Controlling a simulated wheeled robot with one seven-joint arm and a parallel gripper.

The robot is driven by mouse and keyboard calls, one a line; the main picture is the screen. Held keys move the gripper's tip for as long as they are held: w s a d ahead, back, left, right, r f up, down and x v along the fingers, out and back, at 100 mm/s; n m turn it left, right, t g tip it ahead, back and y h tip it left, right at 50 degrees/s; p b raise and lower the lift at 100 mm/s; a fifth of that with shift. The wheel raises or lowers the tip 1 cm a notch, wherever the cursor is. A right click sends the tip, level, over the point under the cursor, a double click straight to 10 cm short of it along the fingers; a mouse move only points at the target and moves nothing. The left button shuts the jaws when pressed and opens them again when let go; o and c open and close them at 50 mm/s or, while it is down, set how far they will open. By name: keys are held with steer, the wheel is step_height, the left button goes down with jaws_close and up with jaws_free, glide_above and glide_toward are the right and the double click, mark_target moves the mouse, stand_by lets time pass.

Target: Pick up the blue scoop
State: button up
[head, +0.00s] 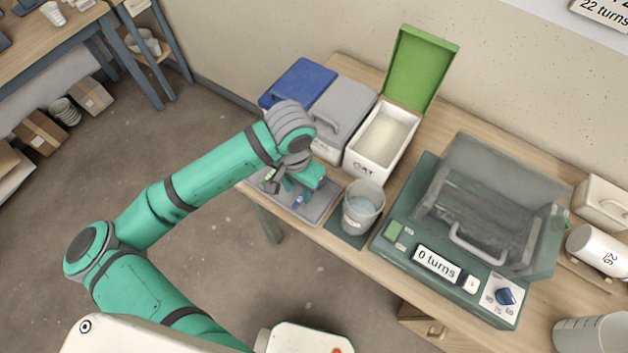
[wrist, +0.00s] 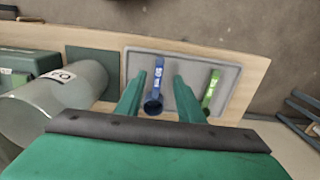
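The blue scoop (wrist: 156,88) lies on a grey tray (wrist: 137,57), its handle pointing away in the wrist view. In the head view a bit of the blue scoop (head: 298,201) shows beneath my gripper (head: 301,196). In the wrist view my gripper (wrist: 158,78) is open, with one finger on each side of the blue scoop and visible gaps to both. I cannot tell how high the fingertips are above the tray. A green scoop (wrist: 211,90) lies on the same tray, to the right of the right finger.
A clear bucket (head: 362,208) stands on a dark mat right of the tray. Behind are a blue-lidded bin (head: 299,82), a grey-lidded bin (head: 345,108) and an open white bin (head: 366,165) with a green lid. A machine reading "0 turns" (head: 437,263) stands further right.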

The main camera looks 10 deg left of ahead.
mark_target(299, 201)
steer(key=shift+s+d+f, duration=0.1)
steer(key=shift+f, duration=1.55)
steer(key=shift+s+f, duration=0.1)
steer(key=shift+f, duration=1.5)
jaws_close()
